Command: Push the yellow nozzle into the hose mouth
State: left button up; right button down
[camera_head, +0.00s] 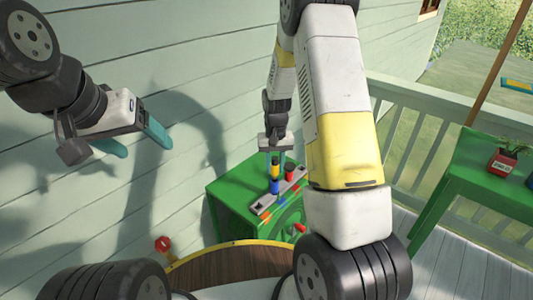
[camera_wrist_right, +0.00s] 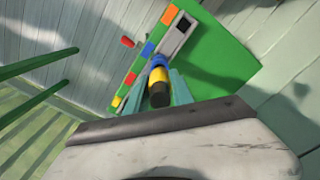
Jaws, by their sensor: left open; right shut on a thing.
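The yellow nozzle (camera_wrist_right: 159,76), with a dark end (camera_wrist_right: 159,97), is between the teal fingers of my right gripper (camera_wrist_right: 164,82), which is shut on it. In the head view the yellow part (camera_head: 275,169) shows just below my right gripper (camera_head: 274,158), above the green box. A blue piece (camera_head: 275,186) is directly below it, in line with it, over the grey rack. I cannot tell whether blue and yellow are joined. I cannot make out the hose mouth for certain. My left gripper (camera_head: 140,143) is open and empty at the upper left, by the wall.
A red cylinder (camera_head: 290,172) stands close to the right of the held nozzle. A red valve (camera_head: 162,244) is at the lower left. A green table (camera_head: 480,175) with a potted plant stands right.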

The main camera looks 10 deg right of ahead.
aim_at(275, 157)
jog(key=shift+f, duration=1.3)
dwell(0.4)
jog(key=c, duration=1)
grip_release()
jog(key=shift+c, duration=0.2)
jog(key=shift+r, duration=0.1)
notch_tip(275, 157, up, 8)
jog(key=shift+f, duration=0.2)
jog(key=s+a+r+t+y, duration=0.1)
jog(key=s+r+t, duration=0.1)
jog(key=s+r, duration=0.5)
jog(key=s+r+t+y, duration=0.1)
jog(key=s+r, duration=0.2)
jog(key=r, duration=0.8)
jog(key=s+r+t, duration=0.1)
jog(key=s+r, duration=0.2)
jog(key=s, duration=0.4)
jog(key=s+a+r+n+t, duration=0.1)
jog(key=s+r+t, duration=0.1)
jog(key=s, duration=0.5)
jog(key=shift+s+r+n, duration=0.15)
jog(key=shift+r+n, duration=0.15)
jog(key=shift+r, duration=0.6)
